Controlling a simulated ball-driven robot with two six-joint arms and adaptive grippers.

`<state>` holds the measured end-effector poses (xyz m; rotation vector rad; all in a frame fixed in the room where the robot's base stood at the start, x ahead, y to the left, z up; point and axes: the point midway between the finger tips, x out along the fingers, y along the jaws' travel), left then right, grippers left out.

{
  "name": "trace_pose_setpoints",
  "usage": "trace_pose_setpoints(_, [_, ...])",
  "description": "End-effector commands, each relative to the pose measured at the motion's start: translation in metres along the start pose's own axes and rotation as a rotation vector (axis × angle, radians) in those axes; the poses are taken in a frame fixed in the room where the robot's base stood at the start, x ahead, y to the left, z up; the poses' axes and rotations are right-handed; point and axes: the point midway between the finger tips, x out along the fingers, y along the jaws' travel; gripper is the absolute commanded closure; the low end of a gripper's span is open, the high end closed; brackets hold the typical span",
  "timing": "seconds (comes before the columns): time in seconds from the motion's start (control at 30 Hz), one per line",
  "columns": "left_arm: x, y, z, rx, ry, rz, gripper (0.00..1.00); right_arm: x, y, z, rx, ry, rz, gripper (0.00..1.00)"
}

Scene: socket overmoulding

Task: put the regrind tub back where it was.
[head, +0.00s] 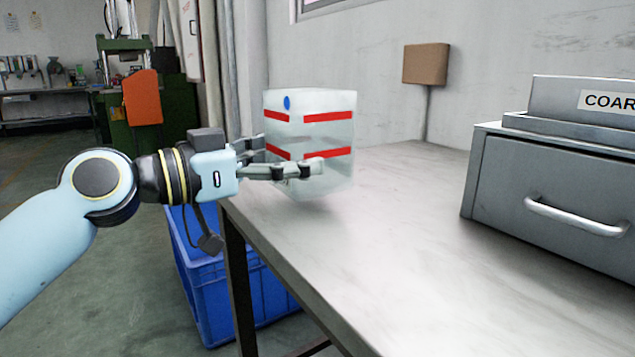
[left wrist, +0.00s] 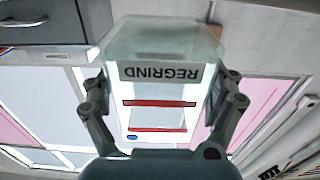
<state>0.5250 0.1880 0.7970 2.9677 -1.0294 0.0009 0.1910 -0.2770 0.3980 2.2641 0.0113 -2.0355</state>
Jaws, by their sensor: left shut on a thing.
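The regrind tub (head: 325,133) is a translucent whitish box with red stripes and a blue dot. In the head view it is upright at the left end of the grey table, and I cannot tell for sure whether its base touches the top. My left gripper (head: 285,157) comes in from the left and is shut on the tub, a finger on either side. In the left wrist view the tub (left wrist: 165,90) sits between the two fingers, with its REGRIND label upside down. My right gripper is not in view.
The table (head: 400,215) is clear between the tub and a grey drawer cabinet (head: 560,195) at the right, which carries a box labelled "COAR". A blue crate (head: 215,290) stands on the floor by the table's left edge. A brown box on a post (head: 426,64) is behind.

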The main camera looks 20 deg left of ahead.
Motion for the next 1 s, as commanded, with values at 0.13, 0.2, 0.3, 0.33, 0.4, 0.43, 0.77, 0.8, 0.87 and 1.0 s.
trace_pose_setpoints(0.13, [0.014, 0.000, 0.008, -0.002, 0.002, -0.001, 0.61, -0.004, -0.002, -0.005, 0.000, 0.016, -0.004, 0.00])
trace_pose_setpoints(0.2, [0.018, 0.000, 0.010, -0.001, 0.001, -0.001, 0.61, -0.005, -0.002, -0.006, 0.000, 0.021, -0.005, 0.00])
trace_pose_setpoints(0.3, [0.030, 0.000, 0.016, -0.006, 0.004, 0.000, 0.61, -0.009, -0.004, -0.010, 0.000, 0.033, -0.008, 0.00])
trace_pose_setpoints(0.33, [0.033, 0.000, 0.020, -0.005, 0.002, 0.000, 0.61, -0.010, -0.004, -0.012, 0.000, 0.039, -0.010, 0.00])
trace_pose_setpoints(0.4, [0.040, 0.000, 0.028, -0.005, 0.000, 0.000, 0.61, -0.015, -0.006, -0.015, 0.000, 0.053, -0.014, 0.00])
trace_pose_setpoints(0.43, [0.042, 0.000, 0.030, -0.005, 0.000, 0.000, 0.61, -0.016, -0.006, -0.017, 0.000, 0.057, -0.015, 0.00])
trace_pose_setpoints(0.77, [0.044, 0.000, 0.030, 0.001, 0.001, 0.001, 0.61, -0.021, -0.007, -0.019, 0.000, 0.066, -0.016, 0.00])
trace_pose_setpoints(0.8, [0.044, 0.000, 0.031, 0.001, 0.000, 0.001, 0.61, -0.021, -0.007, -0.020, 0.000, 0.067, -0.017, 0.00])
trace_pose_setpoints(0.87, [0.044, 0.000, 0.033, 0.000, 0.000, 0.000, 0.61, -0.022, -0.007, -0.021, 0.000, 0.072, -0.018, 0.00])
trace_pose_setpoints(1.0, [0.044, 0.000, 0.032, 0.001, 0.000, 0.000, 0.00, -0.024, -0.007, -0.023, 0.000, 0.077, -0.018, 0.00])
